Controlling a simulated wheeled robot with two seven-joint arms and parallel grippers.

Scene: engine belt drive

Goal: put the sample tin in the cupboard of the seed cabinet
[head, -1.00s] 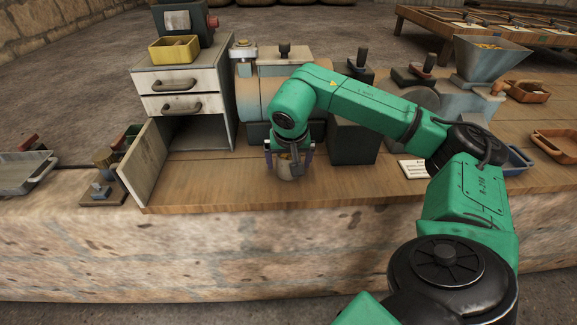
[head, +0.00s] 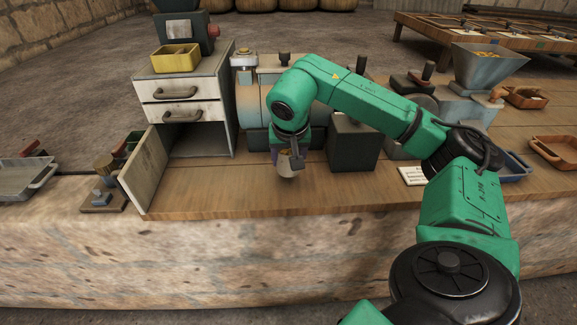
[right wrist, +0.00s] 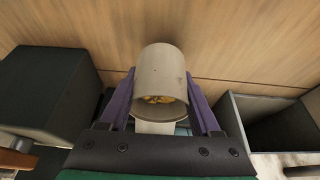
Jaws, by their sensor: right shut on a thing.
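The sample tin (head: 287,166) is a pale grey cylinder with something yellow inside. My right gripper (head: 290,158) is shut on it, in front of the drum-shaped machine. In the right wrist view the tin (right wrist: 160,75) sits between the two purple fingers of the gripper (right wrist: 162,98). The seed cabinet (head: 191,96) stands to the left of the gripper, a grey-white body with two shut drawers above an open cupboard (head: 200,143). The cupboard door (head: 146,172) is swung open toward the front left. My left gripper is out of view.
A yellow box (head: 175,58) and a dark machine stand on the cabinet. A dark block (head: 352,143) stands just right of the gripper. The wooden bench top (head: 215,190) is clear between the open door and the tin.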

